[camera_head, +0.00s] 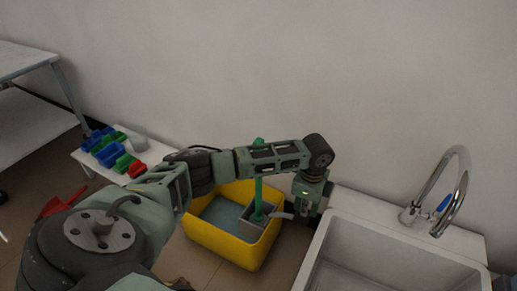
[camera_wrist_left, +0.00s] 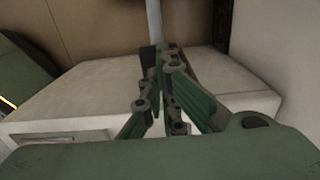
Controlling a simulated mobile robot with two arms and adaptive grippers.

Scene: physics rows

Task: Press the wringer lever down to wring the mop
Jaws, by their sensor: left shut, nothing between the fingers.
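The yellow mop bucket (camera_head: 222,243) stands on the floor in the middle of the head view, with blue-grey water in it. A grey wringer (camera_head: 247,222) sits at its right side, and the green mop handle (camera_head: 258,185) rises from there. A short light-grey bar (camera_head: 283,215), which looks like the wringer lever, sticks out towards my left gripper (camera_head: 305,212). The gripper is shut and empty, just right of the bucket; I cannot tell whether it touches the bar. In the left wrist view its closed fingers (camera_wrist_left: 166,60) hide part of a grey bar (camera_wrist_left: 154,22).
A white sink (camera_head: 330,250) with a chrome tap (camera_head: 452,190) stands close on the right. A low white table (camera_head: 150,152) with blue, green and red bins (camera_head: 108,150) is at the left. A wall is behind. My left arm crosses above the bucket.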

